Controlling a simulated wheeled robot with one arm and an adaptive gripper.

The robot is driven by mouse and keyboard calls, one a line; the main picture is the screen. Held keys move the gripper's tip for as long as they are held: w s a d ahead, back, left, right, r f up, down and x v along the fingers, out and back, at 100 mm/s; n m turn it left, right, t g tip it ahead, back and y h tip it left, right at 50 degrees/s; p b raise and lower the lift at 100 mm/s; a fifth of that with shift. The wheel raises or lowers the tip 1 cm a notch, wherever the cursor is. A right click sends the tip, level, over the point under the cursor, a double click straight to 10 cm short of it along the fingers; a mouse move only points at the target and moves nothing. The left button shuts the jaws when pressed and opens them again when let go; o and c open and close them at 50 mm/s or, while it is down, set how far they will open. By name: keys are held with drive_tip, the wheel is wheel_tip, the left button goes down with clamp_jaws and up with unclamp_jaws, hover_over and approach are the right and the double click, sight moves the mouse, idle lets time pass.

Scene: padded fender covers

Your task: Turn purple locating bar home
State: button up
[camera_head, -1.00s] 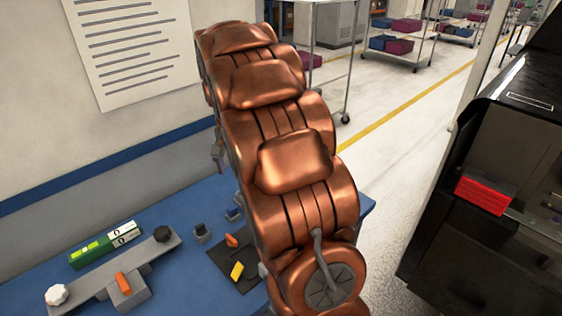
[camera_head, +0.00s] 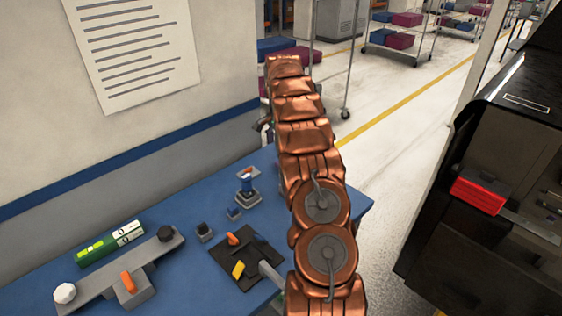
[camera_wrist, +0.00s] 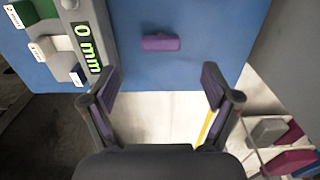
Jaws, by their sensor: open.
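A small purple bar (camera_wrist: 161,42) lies on the blue table top in the wrist view, near the upper middle. I take it for the locating bar. My gripper (camera_wrist: 163,88) is open and empty, its two dark fingers with purple pads spread wide. The bar shows beyond the fingertips, between their lines and apart from both. In the head view my copper-coloured arm covers part of the table, and I cannot make out the bar there.
A grey fixture (camera_wrist: 75,30) with a green "0 mm" readout stands left of the bar in the wrist view.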

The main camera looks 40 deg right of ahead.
drive_tip(key=shift+d+f, duration=0.3)
drive_tip(key=shift+d, duration=0.1)
drive_tip(key=shift+f+p, duration=1.55)
drive_tip(key=shift+f, duration=2.3)
drive_tip(key=shift+c, duration=0.2)
drive_tip(key=c, duration=1.1)
